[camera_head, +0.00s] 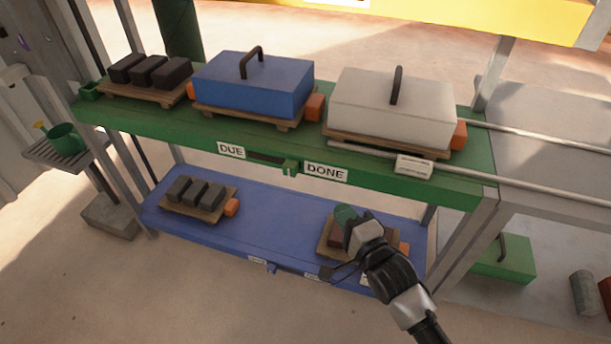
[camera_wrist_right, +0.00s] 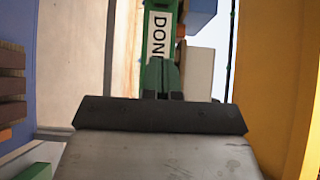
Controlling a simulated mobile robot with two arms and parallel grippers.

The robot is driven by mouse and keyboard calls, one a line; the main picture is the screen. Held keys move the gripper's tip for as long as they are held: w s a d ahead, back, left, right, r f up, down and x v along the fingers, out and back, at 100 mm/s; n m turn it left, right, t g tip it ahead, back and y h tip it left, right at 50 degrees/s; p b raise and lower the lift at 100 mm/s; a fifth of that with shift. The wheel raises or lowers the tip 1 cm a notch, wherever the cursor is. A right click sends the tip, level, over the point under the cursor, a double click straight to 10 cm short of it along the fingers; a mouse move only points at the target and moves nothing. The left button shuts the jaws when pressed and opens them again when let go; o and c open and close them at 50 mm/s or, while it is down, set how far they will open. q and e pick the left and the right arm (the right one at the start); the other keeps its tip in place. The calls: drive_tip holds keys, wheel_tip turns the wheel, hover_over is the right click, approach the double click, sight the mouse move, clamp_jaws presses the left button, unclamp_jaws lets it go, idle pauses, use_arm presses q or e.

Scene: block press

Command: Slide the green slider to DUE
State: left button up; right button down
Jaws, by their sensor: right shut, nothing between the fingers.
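The green slider (camera_head: 290,168) sits on the front edge of the green upper shelf, at the right end of a dark slot. The DUE label (camera_head: 231,150) is left of the slot, and the DONE label (camera_head: 326,172) is just right of the slider. My right gripper (camera_head: 344,213) is shut and empty, below and to the right of the slider, apart from it in the head view. In the right wrist view, its green fingers (camera_wrist_right: 161,77) point toward the DONE label (camera_wrist_right: 160,35). I cannot make out the slider there. My left gripper is not in view.
On the upper shelf (camera_head: 130,119) are a pallet of dark blocks (camera_head: 150,75), a blue cover (camera_head: 253,83) and a white cover (camera_head: 390,108). The blue lower shelf (camera_head: 275,223) holds block pallets, one partly behind my right gripper. A metal rail (camera_head: 540,185) extends right.

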drive_tip(key=b, duration=0.1)
approach(298, 169)
drive_tip(key=w+d, duration=0.1)
drive_tip(key=w, duration=0.3)
drive_tip(key=a, duration=0.1)
drive_tip(key=w+a, duration=0.1)
drive_tip(key=a, duration=0.1)
drive_tip(key=shift+w+a+b, duration=0.1)
drive_tip(key=shift+w+b, duration=0.05)
drive_tip(key=shift+b, duration=0.2)
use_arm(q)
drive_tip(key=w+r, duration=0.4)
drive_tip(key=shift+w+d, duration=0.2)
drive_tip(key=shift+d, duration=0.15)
use_arm(e)
drive_tip(key=shift+w+a, duration=0.1)
drive_tip(key=shift+a, duration=0.35)
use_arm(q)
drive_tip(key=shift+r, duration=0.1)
